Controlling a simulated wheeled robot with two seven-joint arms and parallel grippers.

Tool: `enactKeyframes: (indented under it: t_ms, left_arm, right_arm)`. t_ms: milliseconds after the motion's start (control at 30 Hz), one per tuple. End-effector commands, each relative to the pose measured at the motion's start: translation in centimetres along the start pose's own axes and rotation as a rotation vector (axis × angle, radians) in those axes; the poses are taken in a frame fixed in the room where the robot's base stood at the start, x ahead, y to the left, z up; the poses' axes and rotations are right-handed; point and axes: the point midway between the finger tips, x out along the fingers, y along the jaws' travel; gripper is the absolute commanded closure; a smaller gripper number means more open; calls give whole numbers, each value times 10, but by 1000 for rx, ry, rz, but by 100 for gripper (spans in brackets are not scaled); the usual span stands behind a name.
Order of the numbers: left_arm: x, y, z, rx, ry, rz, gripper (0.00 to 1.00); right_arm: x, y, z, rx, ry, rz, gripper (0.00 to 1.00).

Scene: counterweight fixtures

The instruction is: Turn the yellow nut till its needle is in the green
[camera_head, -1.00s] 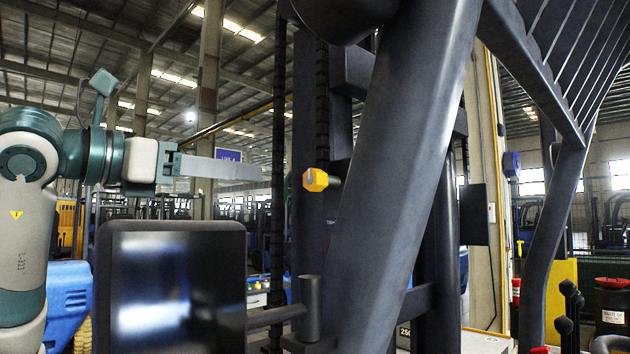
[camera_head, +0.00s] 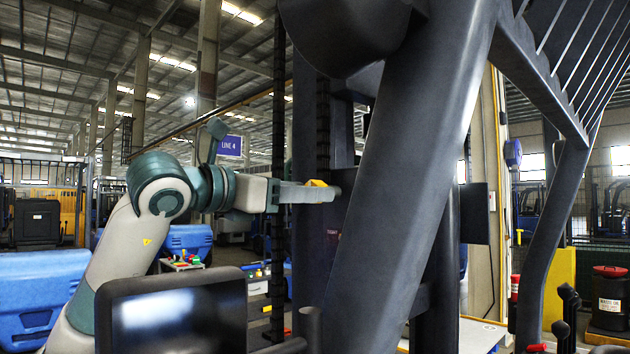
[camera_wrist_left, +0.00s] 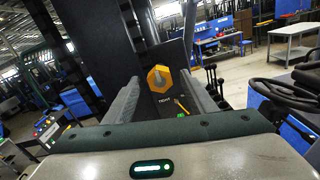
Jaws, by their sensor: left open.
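The yellow nut (camera_head: 316,183) sits on the dark upright in the head view, partly hidden by my left gripper (camera_head: 331,194). The left wrist view shows the nut (camera_wrist_left: 159,76) as a yellow hexagon with a grey centre, ahead of and between the two spread fingers of my left gripper (camera_wrist_left: 162,84). The gripper is open; contact with the nut cannot be told. Below the nut is a small label. A small yellow needle (camera_wrist_left: 182,105) and a green patch (camera_wrist_left: 181,115) lie below it to the right; their exact relation is too small to tell. My right gripper is out of view.
A thick dark slanted post (camera_head: 405,170) stands just right of the nut. A dark monitor (camera_head: 175,315) stands below my left arm. In the wrist view, a blue workbench (camera_wrist_left: 215,42) and a pale table (camera_wrist_left: 288,48) stand farther back.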

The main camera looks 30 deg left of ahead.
Motion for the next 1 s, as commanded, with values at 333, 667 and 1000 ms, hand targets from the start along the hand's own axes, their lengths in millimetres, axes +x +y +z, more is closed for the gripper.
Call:
enactKeyframes:
  t_ms: [333,667,1000]
  left_arm:
    - [28,0,0,0,0,0,49]
    - [29,0,0,0,0,0,58]
    - [29,0,0,3,0,0,90]
  right_arm:
    - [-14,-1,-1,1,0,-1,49]
    - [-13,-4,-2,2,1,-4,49]
    - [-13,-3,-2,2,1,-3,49]
